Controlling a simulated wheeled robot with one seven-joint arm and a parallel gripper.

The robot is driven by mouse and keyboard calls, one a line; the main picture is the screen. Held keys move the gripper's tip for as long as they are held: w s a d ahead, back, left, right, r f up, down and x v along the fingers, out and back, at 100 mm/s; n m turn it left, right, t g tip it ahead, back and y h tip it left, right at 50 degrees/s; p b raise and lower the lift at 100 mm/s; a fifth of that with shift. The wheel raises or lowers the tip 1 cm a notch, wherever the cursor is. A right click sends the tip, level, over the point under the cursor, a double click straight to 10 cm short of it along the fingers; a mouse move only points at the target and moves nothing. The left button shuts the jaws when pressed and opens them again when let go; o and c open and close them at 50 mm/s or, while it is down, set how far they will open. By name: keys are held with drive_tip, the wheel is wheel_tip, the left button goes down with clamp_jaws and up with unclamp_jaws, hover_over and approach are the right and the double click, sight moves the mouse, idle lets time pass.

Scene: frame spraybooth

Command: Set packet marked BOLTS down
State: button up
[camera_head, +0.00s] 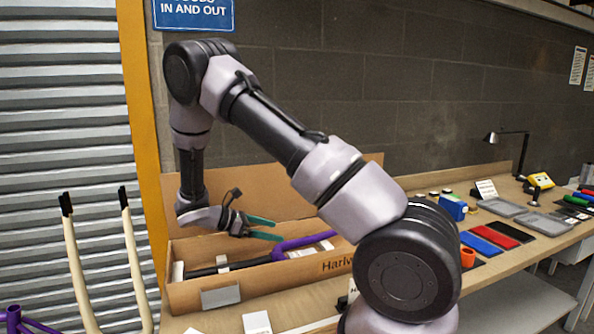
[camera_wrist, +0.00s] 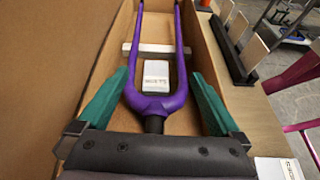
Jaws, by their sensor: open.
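A small white packet (camera_wrist: 156,75) with print too small to read surely lies in the long cardboard box (camera_head: 190,291), between the legs of a purple fork (camera_wrist: 181,62). It appears to rest on the box floor. My gripper (camera_head: 276,230) is over the box with its green fingers spread. In the wrist view my gripper (camera_wrist: 160,74) has one finger on each side of the fork's crown, with nothing held between them. The packet is beyond the crown and apart from the fingers.
A pale crossbar (camera_wrist: 150,50) spans the box beyond the packet. White cards (camera_head: 257,322) lie in front of the box. The bench to the right holds a blue box (camera_head: 453,207), red and blue pads and grey trays (camera_head: 545,223). Upright pale fork legs (camera_head: 136,262) stand at left.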

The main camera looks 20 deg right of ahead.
drive_tip(key=s+d+r+m+t+y, duration=0.1)
drive_tip(key=s+r+m+y, duration=0.4)
drive_tip(key=r, duration=0.5)
drive_tip(key=s+d+r+m+t+y, duration=0.1)
drive_tip(key=s+r+m+t+y, duration=0.3)
drive_tip(key=s+r+m, duration=0.5)
drive_tip(key=s+r+m+t+y, duration=0.2)
drive_tip(key=s+r+m+y, duration=0.4)
drive_tip(key=r, duration=0.7)
drive_tip(key=shift+s+d+r+m, duration=0.25)
drive_tip(key=shift+s+d+m, duration=0.15)
drive_tip(key=shift+s+m, duration=0.45)
